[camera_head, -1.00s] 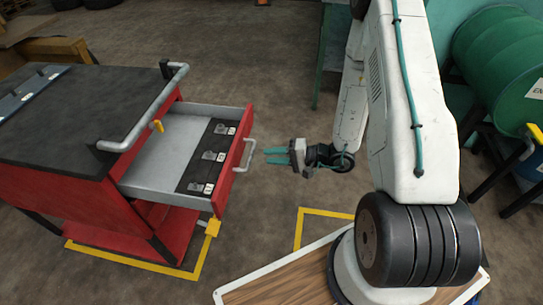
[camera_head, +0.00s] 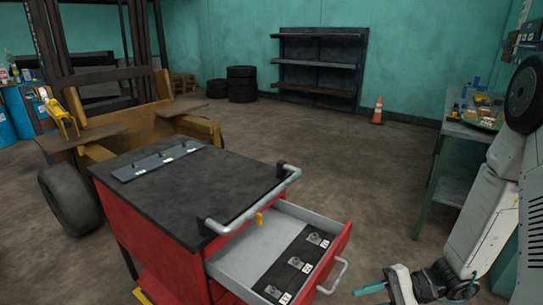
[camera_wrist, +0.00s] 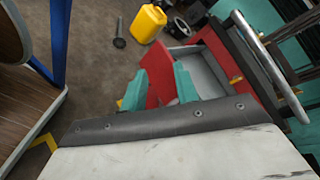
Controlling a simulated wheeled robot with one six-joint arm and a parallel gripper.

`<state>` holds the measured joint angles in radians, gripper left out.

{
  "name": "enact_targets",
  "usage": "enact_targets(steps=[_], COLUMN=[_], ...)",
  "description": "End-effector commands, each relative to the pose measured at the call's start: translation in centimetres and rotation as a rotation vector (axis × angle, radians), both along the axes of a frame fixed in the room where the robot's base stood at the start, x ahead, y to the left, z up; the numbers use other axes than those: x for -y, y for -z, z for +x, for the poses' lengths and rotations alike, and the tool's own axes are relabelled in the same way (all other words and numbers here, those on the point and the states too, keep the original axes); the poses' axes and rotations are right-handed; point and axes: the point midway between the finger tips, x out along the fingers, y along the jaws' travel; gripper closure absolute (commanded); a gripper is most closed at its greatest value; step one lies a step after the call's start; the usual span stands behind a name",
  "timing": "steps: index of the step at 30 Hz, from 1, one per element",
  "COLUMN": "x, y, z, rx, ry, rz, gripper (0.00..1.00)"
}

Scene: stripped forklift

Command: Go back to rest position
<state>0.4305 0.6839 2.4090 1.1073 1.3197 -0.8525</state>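My gripper (camera_head: 371,296) shows at the bottom right of the head view, partly cut off by the lower edge. It is to the right of the open drawer (camera_head: 262,246) of the red tool cart (camera_head: 160,228), apart from the drawer's handle (camera_head: 334,276). In the wrist view my gripper (camera_wrist: 158,88) has its two teal fingers spread with nothing held between them. The red drawer front (camera_wrist: 158,68) shows beyond the fingertips. The drawer holds a dark strip (camera_head: 296,264) with several small fittings.
A green-legged bench (camera_head: 436,180) with clutter stands at right. A forklift (camera_head: 130,125) is behind the cart. A traffic cone (camera_head: 377,112) and shelving (camera_head: 320,65) stand at the back wall. Open floor lies between. A yellow canister (camera_wrist: 148,24) shows in the wrist view.

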Motion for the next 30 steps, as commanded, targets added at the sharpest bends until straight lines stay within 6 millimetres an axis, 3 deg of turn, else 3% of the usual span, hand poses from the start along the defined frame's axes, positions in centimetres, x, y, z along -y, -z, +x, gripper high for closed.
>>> enact_targets(steps=[1, 6, 14, 23, 30], x=[-0.1, 0.1, 1.9, 4.5, 5.8], y=[-1.6, -5.9, -11.2, -16.9, -21.5], z=[-0.7, -3.9, -7.8, -10.9, -12.7], rx=[-0.011, -0.068, -0.063, 0.081, 0.304], ry=[-0.062, -0.251, -0.436, -0.511, -0.517], rz=[-0.037, -0.205, -0.541, -0.944, -1.194], gripper=[0.70, 0.70, 0.70, 0.70, 0.70])
